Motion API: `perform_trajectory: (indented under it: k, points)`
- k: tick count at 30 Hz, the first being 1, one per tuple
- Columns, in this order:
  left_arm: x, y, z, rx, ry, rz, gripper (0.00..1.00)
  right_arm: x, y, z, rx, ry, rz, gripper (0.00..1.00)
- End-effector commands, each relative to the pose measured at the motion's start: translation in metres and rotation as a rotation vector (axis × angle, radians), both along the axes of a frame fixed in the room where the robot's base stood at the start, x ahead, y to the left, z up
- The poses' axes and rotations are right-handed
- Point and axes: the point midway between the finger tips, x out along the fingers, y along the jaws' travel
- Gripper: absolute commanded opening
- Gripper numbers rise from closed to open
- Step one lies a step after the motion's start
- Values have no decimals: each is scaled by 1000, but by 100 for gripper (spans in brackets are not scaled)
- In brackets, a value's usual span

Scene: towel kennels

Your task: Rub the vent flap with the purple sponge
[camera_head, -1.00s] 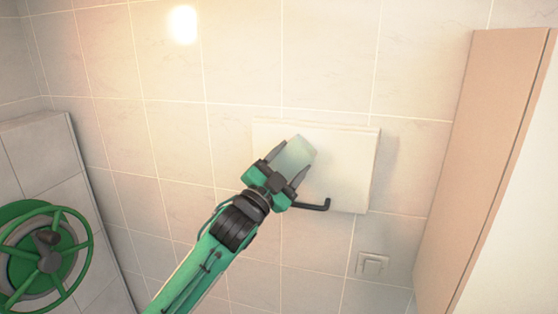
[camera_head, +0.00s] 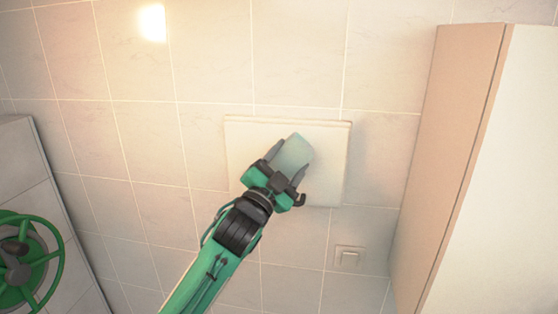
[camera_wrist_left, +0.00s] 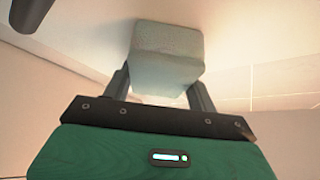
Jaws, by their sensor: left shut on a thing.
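The vent flap (camera_head: 239,150) is a pale, flat panel on the tiled wall, with a black handle (camera_head: 299,198) at its lower edge, now mostly behind my gripper. My left gripper (camera_head: 287,165) is in front of the flap, shut on a block-shaped sponge (camera_head: 295,150). The sponge looks pale grey-green here, not purple. In the left wrist view the sponge (camera_wrist_left: 167,55) sits between the two fingers, its far end close to a pale surface. I cannot tell whether it touches. My right gripper is not in view.
A tall beige cabinet (camera_head: 455,130) stands out at the right. A small wall switch (camera_head: 348,259) is below the flap. The wall above the flap is clear.

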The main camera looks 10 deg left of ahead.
Motion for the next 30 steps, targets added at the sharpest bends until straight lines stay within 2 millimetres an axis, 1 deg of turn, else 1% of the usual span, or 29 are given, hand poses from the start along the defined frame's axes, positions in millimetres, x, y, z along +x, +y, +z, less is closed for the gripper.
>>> perform_trajectory:
  k: [1, 3, 10, 13, 19, 26, 30]
  points:
    - [0, -6, -1, -2, 3, -3, 40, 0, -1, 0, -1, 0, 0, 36]
    - [-1, -11, -1, -1, 3, -1, 40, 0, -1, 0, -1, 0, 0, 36]
    - [-1, -19, -1, -1, 2, -1, 40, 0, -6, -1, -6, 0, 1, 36]
    - [-2, -26, -1, -1, 2, -2, 40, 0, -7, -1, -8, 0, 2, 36]
    - [-4, -43, 0, -2, 1, -2, 40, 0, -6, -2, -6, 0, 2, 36]
    - [-4, -50, 0, 0, 0, 0, 40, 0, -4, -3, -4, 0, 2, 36]
    - [-4, -60, -1, -1, 1, -1, 40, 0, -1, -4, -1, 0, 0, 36]
